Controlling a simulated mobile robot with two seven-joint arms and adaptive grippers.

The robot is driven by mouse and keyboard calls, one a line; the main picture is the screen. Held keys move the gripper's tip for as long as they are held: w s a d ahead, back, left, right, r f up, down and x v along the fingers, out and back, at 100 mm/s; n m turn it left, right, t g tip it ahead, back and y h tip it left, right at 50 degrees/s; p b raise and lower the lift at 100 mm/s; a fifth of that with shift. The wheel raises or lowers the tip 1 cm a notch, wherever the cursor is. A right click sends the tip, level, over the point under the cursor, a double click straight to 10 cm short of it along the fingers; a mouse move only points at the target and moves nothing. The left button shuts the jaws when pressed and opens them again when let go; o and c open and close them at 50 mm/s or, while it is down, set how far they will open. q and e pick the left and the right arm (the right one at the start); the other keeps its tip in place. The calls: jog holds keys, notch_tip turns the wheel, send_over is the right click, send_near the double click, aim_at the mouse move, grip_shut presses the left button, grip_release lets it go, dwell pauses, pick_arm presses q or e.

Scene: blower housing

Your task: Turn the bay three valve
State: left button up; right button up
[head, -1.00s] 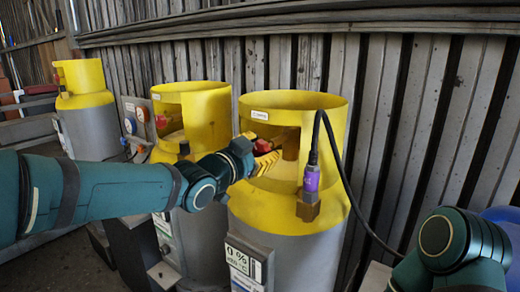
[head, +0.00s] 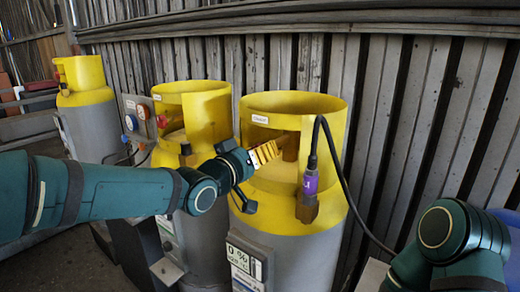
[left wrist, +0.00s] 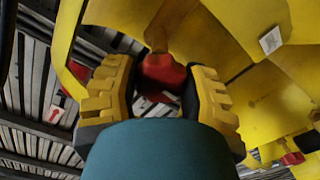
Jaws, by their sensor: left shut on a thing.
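The nearest yellow-and-grey cylinder (head: 285,225) stands in the middle of the head view, with a yellow collar open at the front. My left gripper (head: 266,153) reaches into that opening. In the left wrist view, the red valve handle (left wrist: 163,78) sits between the yellow finger pads of my left gripper (left wrist: 160,95), which is shut on it. In the head view the fingers hide the handle. Part of my right arm shows at the lower right; its gripper is out of view.
A purple-banded connector (head: 310,185) with a black cable hangs at the front right of the nearest cylinder, close to my left gripper. Another cylinder (head: 205,235) stands just left, and a third (head: 90,125) farther back. A slatted wall (head: 395,130) closes the back.

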pick_arm(q)
jog(key=shift+r+n+p, duration=0.1)
jog(key=shift+n+p, duration=0.5)
jog(key=shift+n, duration=1.6)
jog(key=o, duration=1.2)
jog(key=v, duration=1.2)
